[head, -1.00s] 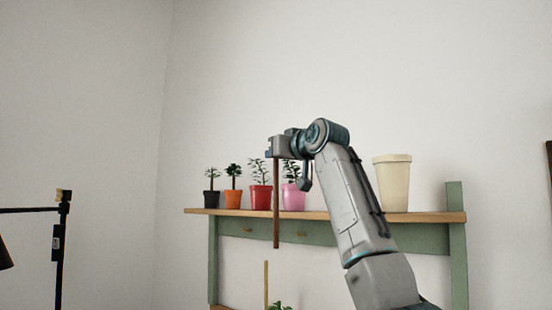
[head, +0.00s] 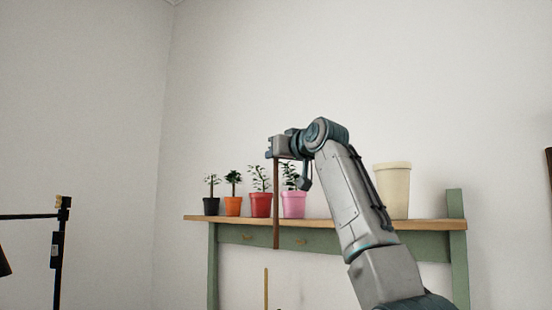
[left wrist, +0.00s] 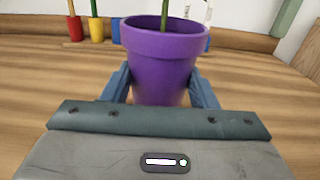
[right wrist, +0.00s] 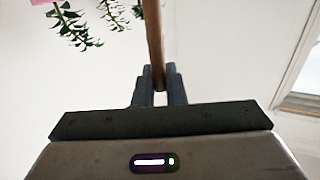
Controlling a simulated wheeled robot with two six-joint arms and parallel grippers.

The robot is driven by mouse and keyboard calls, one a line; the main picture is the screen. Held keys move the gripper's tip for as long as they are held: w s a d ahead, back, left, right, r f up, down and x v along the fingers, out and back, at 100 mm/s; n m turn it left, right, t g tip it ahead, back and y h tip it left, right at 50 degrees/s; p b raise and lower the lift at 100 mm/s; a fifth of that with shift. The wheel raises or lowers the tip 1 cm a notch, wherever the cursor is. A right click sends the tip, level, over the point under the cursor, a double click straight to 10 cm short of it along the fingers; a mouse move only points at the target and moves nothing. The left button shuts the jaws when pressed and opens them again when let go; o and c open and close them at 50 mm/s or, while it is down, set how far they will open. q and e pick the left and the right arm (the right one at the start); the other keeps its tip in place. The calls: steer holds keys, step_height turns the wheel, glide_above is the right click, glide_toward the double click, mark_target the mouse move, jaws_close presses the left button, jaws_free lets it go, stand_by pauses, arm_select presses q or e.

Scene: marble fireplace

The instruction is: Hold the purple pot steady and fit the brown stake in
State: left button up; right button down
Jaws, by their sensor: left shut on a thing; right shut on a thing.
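The purple pot (left wrist: 163,50) stands upright on a wooden surface in the left wrist view, a green stem rising from it. My left gripper (left wrist: 162,88) is shut on the pot, one finger on each side. The brown stake (head: 276,205) hangs upright from my right gripper (head: 274,155) in the head view, in front of the shelf. In the right wrist view the stake (right wrist: 153,40) sits between the fingers of my right gripper (right wrist: 158,80). The purple pot and left gripper do not show in the head view.
A wooden shelf (head: 345,222) holds small potted plants in black, orange, red and pink (head: 293,205) pots and a cream pot (head: 395,190). A thin tan stick (head: 266,288) stands below. Red (left wrist: 75,28), yellow (left wrist: 96,29) and blue items stand behind the purple pot.

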steer(key=shift+r, duration=0.85)
arm_select(q)
steer(key=o, duration=1.2)
steer(key=shift+o, duration=0.2)
